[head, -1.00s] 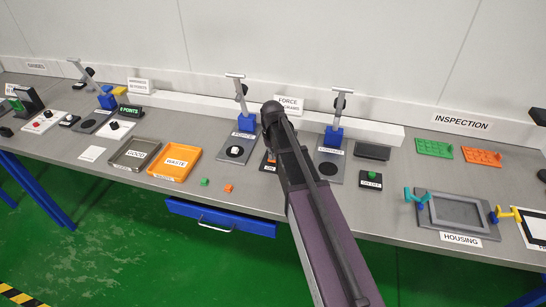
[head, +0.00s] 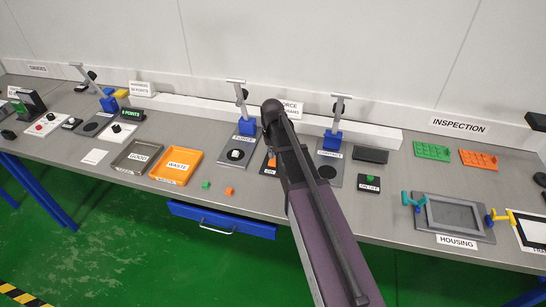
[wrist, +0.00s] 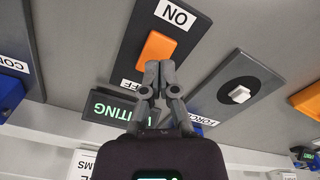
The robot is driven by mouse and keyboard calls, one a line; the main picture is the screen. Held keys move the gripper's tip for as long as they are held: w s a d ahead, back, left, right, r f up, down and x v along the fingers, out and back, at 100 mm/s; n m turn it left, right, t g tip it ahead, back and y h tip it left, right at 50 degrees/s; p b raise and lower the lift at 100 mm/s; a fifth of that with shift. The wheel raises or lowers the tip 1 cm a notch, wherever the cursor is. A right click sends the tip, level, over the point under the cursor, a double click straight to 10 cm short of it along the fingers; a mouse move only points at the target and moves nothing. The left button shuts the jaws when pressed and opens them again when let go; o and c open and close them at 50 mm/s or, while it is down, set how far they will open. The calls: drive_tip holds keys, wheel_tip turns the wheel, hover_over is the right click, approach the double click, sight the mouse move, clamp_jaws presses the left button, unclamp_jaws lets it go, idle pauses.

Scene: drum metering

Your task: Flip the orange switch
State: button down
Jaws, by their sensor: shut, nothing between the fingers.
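The orange switch (wrist: 157,48) sits on a dark plate in the wrist view, with an "ON" label (wrist: 175,14) at its upper end and a partly hidden "OFF" label at the lower end. My gripper (wrist: 158,68) is shut and empty. Its fingertips overlap the lower, "OFF" end of the switch in the picture; I cannot tell whether they touch it. In the head view a sliver of the orange switch (head: 271,161) shows left of my arm, which hides most of its plate; the gripper itself is hidden there.
A plate with a white square button (wrist: 239,94) lies right of the switch in the wrist view. A dark display with green letters (wrist: 112,106) is at the lower left, partly behind my gripper. In the head view, blue-based stands (head: 332,140) flank my arm, and an orange waste tray (head: 176,166) is left.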

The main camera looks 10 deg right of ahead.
sight(272, 163)
drive_tip(key=shift+r+p, duration=1.85)
drive_tip(key=shift+r, duration=0.25)
drive_tip(key=s+d, duration=0.1)
drive_tip(key=s, duration=1.8)
drive_tip(key=shift+s+m, duration=0.25)
drive_tip(key=shift+m, duration=0.05)
